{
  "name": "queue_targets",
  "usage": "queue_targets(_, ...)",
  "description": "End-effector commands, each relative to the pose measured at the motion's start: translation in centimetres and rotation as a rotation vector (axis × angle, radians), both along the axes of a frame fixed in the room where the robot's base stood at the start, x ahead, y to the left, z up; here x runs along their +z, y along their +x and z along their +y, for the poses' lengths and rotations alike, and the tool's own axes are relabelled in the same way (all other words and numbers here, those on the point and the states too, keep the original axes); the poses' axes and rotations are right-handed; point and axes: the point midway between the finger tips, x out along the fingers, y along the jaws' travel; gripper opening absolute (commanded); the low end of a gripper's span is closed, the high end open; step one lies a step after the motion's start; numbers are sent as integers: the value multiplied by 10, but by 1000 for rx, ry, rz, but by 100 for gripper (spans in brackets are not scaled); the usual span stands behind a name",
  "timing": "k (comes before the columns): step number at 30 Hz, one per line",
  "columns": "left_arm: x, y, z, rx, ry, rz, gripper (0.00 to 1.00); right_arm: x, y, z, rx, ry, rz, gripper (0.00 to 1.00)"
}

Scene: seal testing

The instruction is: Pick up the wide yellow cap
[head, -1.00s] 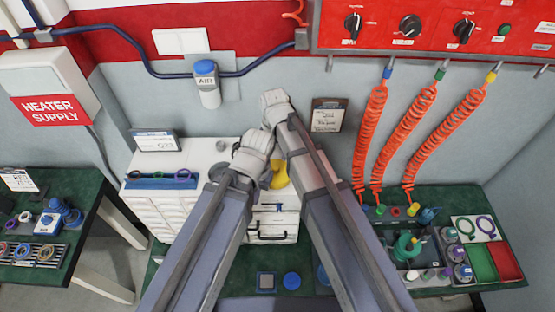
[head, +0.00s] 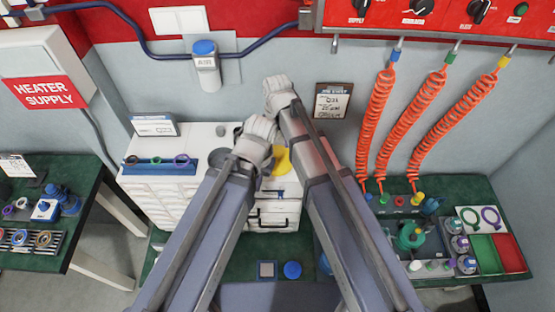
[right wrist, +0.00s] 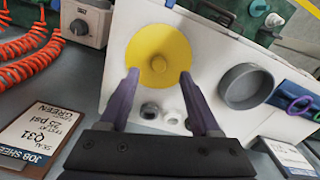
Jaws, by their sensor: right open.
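The wide yellow cap (head: 282,162) lies on the white cabinet top (head: 205,140), partly hidden by my forearms in the head view. In the right wrist view the yellow cap (right wrist: 158,52) shows as a round disc with a paler centre. My right gripper (right wrist: 160,77) is open, its two purple fingers apart and pointing toward the cap. The fingertips overlap the cap's near edge in the picture, with nothing held. I cannot tell whether they touch it. In the head view the right fingers are hidden behind the arm. My left gripper's fingers do not show.
A blue ring holder (head: 160,163) and a job sheet (head: 153,125) stand on the cabinet. Another sheet (head: 332,101) and orange coiled hoses (head: 412,125) are to the right.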

Motion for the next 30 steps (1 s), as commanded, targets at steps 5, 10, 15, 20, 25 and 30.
queue_targets(5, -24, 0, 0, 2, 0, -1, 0, -24, 1, -1, 0, 0, 0, 64)
queue_targets(10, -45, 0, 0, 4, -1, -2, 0, -45, 1, -2, 0, 0, 0, 64)
queue_targets(15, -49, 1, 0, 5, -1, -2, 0, -49, 1, -2, 0, 0, 0, 64)
queue_targets(20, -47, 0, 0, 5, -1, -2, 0, -47, 1, -2, 0, 0, 0, 64)
queue_targets(25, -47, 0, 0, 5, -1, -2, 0, -47, 1, -2, 0, 0, 0, 46)
queue_targets(30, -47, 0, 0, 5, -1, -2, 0, -47, 1, -2, 0, 0, 0, 27)
